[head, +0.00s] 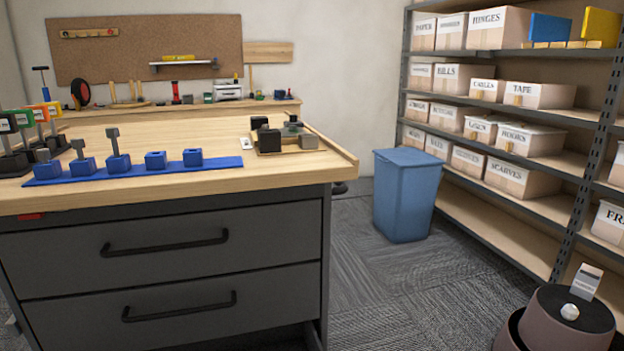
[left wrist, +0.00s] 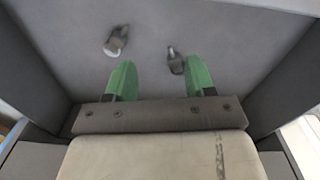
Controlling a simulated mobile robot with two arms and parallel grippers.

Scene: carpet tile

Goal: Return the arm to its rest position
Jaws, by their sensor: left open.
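My left gripper (left wrist: 159,66) shows only in the left wrist view. Its two green fingers are apart, with nothing between them. Beyond the fingertips is a plain grey surface (left wrist: 215,25) with grey walls at both sides. Two small, blurred dark and metallic pieces lie there: one (left wrist: 116,41) beyond the left finger and one (left wrist: 175,61) close to the right finger. Whether the right finger touches its piece I cannot tell. Neither arm shows in the head view, and my right gripper is in neither view.
A blue bin (head: 403,200) stands before shelves of labelled boxes (head: 520,173). Carpet (head: 390,285) between is clear.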

